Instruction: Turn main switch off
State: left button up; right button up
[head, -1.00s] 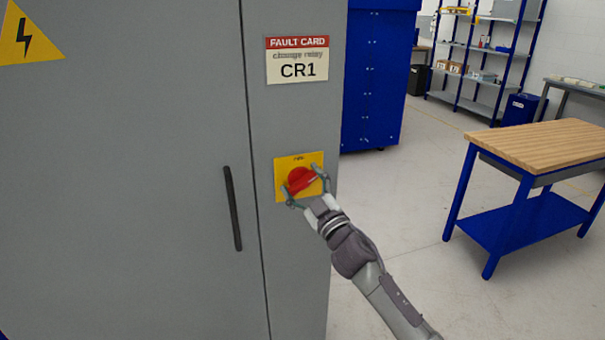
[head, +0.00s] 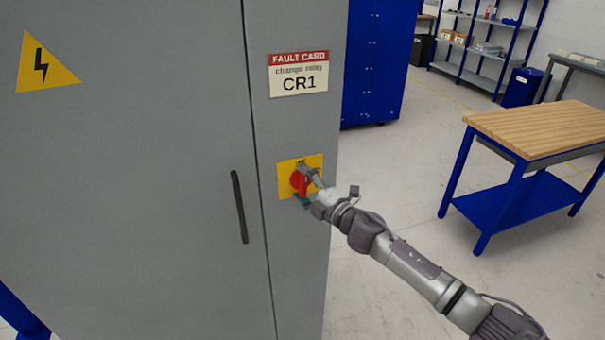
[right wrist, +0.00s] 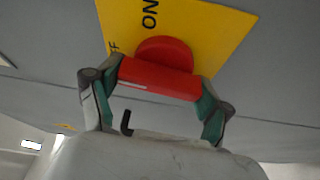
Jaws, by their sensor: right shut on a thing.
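The red main switch (head: 303,187) sits on a yellow plate (head: 285,187) on the narrow right part of a grey cabinet. My right gripper (head: 304,186) is shut on its red handle, one finger at each end. In the head view the handle stands about upright. In the right wrist view the gripper (right wrist: 158,80) spans the red handle (right wrist: 160,78), whose white mark is at the end near a partly hidden label ending in "F". "ON" reads on the yellow plate (right wrist: 205,30), away from the marked end. My left gripper is not in view.
A fault card (head: 298,75) reading "CR1" is above the switch. The grey cabinet door (head: 150,200) has a black handle (head: 239,205) left of the switch. A wood-topped blue workbench (head: 540,130) stands at right. Open floor (head: 400,190) lies between.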

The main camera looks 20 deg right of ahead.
jog(key=shift+n+g+p, duration=0.3)
jog(key=shift+n+p, duration=0.4)
jog(key=shift+p, duration=0.05)
jog(key=shift+f, duration=0.1)
jog(key=o, duration=1.1)
jog(key=v, duration=1.2)
